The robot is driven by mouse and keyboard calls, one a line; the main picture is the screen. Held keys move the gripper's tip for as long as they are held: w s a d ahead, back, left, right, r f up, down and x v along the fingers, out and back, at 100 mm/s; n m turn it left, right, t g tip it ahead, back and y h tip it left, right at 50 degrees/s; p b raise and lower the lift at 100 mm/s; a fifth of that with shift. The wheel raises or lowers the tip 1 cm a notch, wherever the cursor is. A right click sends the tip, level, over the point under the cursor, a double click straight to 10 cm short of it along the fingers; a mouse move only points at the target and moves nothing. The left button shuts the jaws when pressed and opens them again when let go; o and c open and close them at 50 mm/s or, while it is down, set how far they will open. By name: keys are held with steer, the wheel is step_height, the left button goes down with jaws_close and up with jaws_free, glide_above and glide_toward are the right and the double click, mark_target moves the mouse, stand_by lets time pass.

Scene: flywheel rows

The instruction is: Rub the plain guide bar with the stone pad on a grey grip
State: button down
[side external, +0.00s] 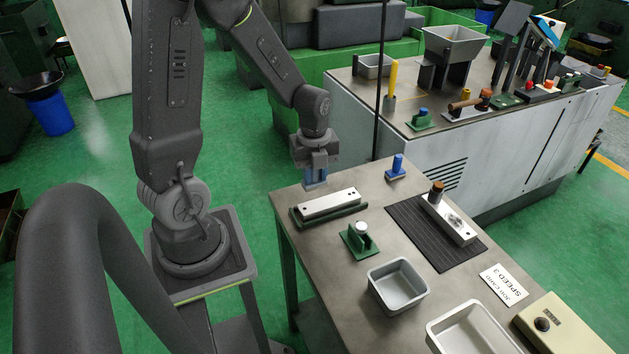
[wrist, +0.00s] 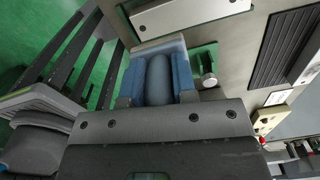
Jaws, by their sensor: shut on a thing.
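My gripper (side external: 316,178) is shut on the grey grip (wrist: 158,82) of the stone pad, its blue fingers on either side. The pad's pale edge (wrist: 158,46) shows beyond the fingers in the wrist view. A plain pale guide bar (side external: 330,203) with small dark holes lies on a green base near the table's left edge. It also shows at the top of the wrist view (wrist: 190,14). My gripper is above and just behind the bar in the side view; I cannot tell whether the pad touches it. A second bar (side external: 455,228) with a brown knob lies on a black ribbed mat.
A green stand with a pale knob (side external: 359,239) is in front of the bar. A blue-handled piece (side external: 396,168) stands at the table's back edge. Two grey trays (side external: 397,287) (side external: 470,330), a SPEED 3 card (side external: 503,284) and a beige box (side external: 565,330) occupy the right.

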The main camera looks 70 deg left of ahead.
steer(key=shift+r, duration=0.95)
